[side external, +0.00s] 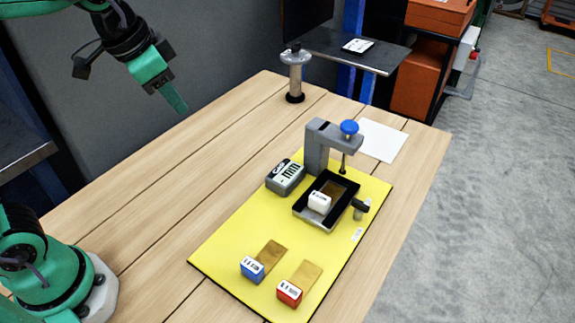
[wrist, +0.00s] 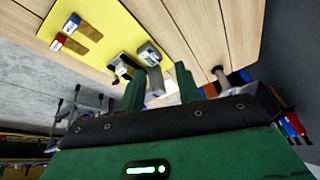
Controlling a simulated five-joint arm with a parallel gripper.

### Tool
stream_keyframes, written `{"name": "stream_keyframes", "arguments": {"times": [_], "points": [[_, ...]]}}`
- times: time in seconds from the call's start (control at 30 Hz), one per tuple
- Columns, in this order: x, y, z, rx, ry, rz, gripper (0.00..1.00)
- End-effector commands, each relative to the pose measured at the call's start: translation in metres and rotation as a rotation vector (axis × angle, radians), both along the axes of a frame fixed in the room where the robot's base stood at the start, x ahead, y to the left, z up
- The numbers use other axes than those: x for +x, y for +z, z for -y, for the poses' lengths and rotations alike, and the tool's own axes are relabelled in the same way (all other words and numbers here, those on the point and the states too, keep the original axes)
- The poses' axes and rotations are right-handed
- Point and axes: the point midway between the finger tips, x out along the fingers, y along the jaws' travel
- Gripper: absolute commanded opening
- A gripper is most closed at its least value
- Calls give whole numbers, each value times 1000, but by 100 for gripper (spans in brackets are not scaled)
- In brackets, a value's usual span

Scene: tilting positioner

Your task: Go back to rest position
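My gripper (side external: 172,95) hangs in the air at the upper left of the side view, well away from the yellow board (side external: 225,250). In the wrist view my gripper (wrist: 161,88) has its two green fingers apart, with nothing seen held between them. On the board, a white block (side external: 319,203) sits in a black-rimmed tray (side external: 301,210) under a grey bracket (side external: 316,150) with a blue knob (side external: 349,127). A blue block (side external: 252,269) and a red block (side external: 289,292) stand at the ends of two brown strips near the front.
A grey device with a display (side external: 286,177) sits left of the bracket. A metal post (side external: 295,78) stands at the table's back. White paper (side external: 382,140) lies right of the bracket. The wooden table (side external: 170,170) is clear between my arm and the board.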

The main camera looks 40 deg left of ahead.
Motion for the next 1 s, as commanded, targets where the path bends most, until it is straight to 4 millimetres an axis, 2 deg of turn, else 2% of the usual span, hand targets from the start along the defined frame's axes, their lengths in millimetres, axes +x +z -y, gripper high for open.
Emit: {"name": "stream_keyframes", "arguments": {"times": [0.03, 0.3, 0.5, 0.7, 1.0], "points": [[-11, -2, -7, -9, 36, 12, 34], [-58, -20, -33, -64, 224, 69, 34], [-82, -35, -44, -96, 326, 100, 34], [-91, -41, -48, -108, 365, 112, 34], [-91, -42, -48, -109, 367, 111, 34]]}}
